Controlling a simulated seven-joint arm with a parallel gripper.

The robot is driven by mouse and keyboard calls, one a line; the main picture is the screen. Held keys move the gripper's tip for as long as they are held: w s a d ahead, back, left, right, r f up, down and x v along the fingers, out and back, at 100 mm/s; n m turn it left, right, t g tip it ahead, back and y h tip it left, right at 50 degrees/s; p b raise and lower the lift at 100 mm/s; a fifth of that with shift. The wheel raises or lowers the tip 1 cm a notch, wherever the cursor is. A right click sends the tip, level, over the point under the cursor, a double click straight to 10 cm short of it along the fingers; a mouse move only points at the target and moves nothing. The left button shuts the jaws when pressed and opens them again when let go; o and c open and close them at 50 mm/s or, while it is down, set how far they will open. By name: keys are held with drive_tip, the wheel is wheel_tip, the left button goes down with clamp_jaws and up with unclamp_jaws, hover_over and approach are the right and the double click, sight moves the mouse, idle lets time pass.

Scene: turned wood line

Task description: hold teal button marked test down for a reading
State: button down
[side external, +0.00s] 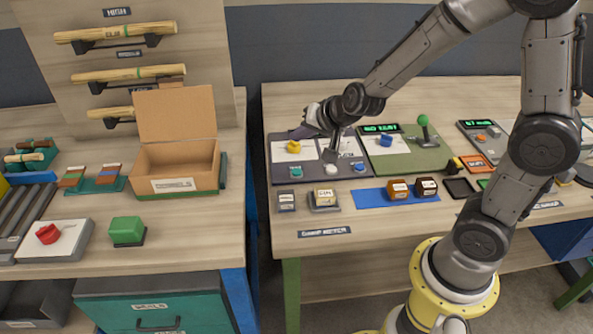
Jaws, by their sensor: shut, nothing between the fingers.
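A teal button (295,172) sits at the left of the front row on a dark panel (312,180) on the right bench. Its marking is too small to read. A white button (330,168) and a blue button (360,167) sit to its right on the same panel. My gripper (332,156) is shut and empty, pointing down over the panel. It appears near the white button, to the right of the teal button. I cannot tell whether its tips touch anything. Nothing covers the teal button in this view.
A green panel (412,160) with a lit display and a green-knobbed lever (424,125) stands to the right. Brown blocks (398,189) rest on a blue mat (370,195) in front. A small scale-like stand (324,200) is nearby. An open cardboard box (160,165) stands on the left bench.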

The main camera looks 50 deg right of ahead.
sight(299, 174)
drive_tip(key=shift+f, duration=3.85)
drive_tip(key=shift+f, duration=0.4)
drive_tip(key=shift+f, duration=0.4)
idle(0.8)
idle(0.6)
drive_tip(key=shift+r, duration=0.8)
drive_tip(key=shift+r, duration=2.55)
